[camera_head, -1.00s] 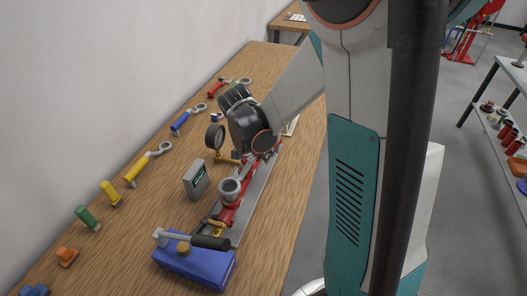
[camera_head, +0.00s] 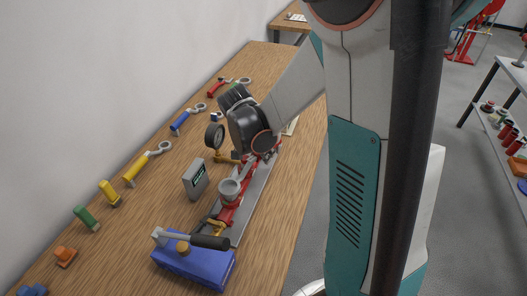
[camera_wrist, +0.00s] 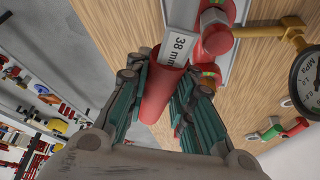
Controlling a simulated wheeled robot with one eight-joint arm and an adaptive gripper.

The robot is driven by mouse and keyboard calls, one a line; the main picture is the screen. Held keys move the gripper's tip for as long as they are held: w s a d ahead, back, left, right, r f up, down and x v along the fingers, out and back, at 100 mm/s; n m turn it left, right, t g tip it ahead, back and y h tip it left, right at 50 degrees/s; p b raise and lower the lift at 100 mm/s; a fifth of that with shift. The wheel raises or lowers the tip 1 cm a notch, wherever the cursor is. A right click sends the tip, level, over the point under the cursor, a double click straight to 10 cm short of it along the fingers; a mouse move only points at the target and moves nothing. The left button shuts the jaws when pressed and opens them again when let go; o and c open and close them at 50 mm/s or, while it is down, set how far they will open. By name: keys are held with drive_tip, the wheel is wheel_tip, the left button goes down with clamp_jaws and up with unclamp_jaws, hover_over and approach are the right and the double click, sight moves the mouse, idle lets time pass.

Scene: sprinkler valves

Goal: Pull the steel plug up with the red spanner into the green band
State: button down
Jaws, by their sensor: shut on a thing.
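My gripper (camera_wrist: 165,98) is shut on the red handle (camera_wrist: 161,92) of a spanner in the wrist view. Its pale shaft (camera_wrist: 180,42) carries a label reading 38 mm. In the head view the grey ring end (camera_head: 229,188) of this spanner sits over the red pipe assembly (camera_head: 228,214); my wrist covers the handle and jaws there. The steel plug is not clearly made out; the ring hides that spot. Small green patches (camera_wrist: 208,74) show on red fittings in the wrist view, too small to tell whether one is the band.
A gauge (camera_head: 215,136) and a grey display box (camera_head: 195,180) stand left of the pipe. A blue box (camera_head: 194,264) with a black-handled lever is in front. Blue (camera_head: 184,120), yellow (camera_head: 137,172) and another red-handled tool (camera_head: 216,91) lie along the wall side.

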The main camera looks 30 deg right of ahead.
drive_tip(key=shift+s+a+f+m+g+b, duration=0.7)
drive_tip(key=shift+s+f+m+g+b, duration=0.85)
drive_tip(key=shift+s+m, duration=3.6)
drive_tip(key=s+a+m+g+y, duration=0.2)
drive_tip(key=s+a+m+y, duration=0.1)
drive_tip(key=s+a+m, duration=0.5)
drive_tip(key=shift+a+r, duration=0.3)
drive_tip(key=shift+a, duration=0.35)
drive_tip(key=shift+g, duration=0.25)
drive_tip(key=shift+w+d+n+b, duration=0.2)
drive_tip(key=shift+d+n+b, duration=0.1)
drive_tip(key=shift+d+n, duration=0.35)
